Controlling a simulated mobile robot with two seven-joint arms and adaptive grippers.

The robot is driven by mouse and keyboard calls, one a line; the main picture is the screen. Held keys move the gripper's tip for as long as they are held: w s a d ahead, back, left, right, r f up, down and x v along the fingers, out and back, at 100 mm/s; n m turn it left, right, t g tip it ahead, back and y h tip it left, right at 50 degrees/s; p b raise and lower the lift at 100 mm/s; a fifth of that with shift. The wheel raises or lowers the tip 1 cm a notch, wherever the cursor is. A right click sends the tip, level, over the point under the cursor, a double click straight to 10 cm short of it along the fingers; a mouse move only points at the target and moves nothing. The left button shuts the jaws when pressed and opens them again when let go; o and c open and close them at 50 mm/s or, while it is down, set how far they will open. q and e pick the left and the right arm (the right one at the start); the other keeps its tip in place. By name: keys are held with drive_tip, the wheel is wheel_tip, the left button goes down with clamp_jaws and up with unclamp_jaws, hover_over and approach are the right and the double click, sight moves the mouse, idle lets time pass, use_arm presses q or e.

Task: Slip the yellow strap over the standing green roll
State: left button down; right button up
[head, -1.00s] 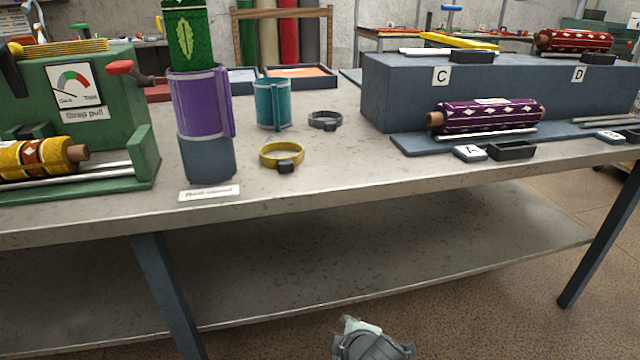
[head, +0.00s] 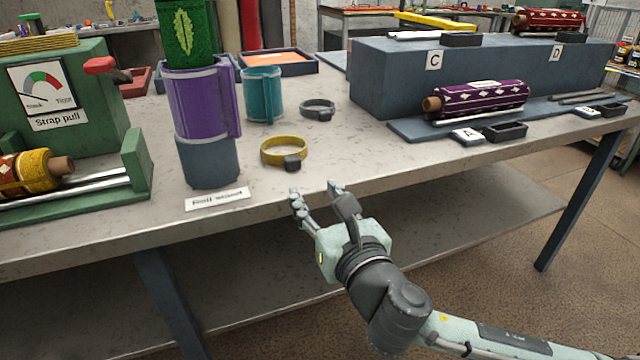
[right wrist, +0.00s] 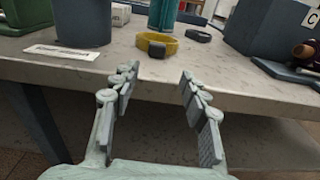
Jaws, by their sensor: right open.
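The yellow strap (head: 284,144) is a closed ring with a dark buckle, lying on the bench near its front edge. It also shows in the right wrist view (right wrist: 168,39). The green roll (head: 184,33) with a pale leaf pattern stands upright at the left, its top cut off by the frame. A purple sleeve (head: 203,110) surrounds its lower part, above a dark blue base (head: 208,163). My right gripper (head: 316,190) is open and empty, in front of the bench edge and just short of the strap. In the right wrist view its fingers (right wrist: 158,78) are spread. My left gripper is not in view.
A teal sleeve (head: 263,95) and a dark ring strap (head: 318,110) stand behind the yellow strap. A blue stepped stand (head: 400,80) with a purple roll (head: 480,101) is at right. A green strap-pull device (head: 90,90) is at left. A label (head: 217,199) lies before the base.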

sight(294, 164)
drive_tip(key=shift+w+a+n, duration=0.4)
drive_tip(key=shift+w, duration=0.2)
drive_tip(key=shift+w+a, duration=0.15)
drive_tip(key=shift+w, duration=0.3)
drive_tip(key=b+x, duration=0.1)
drive_tip(key=x, duration=0.4)
drive_tip(key=shift+a+r, duration=0.1)
drive_tip(key=shift+r, duration=0.1)
drive_tip(key=shift+x, duration=0.85)
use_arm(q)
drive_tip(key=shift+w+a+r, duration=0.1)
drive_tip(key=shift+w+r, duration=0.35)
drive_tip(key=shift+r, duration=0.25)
use_arm(e)
drive_tip(key=shift+x, duration=0.9)
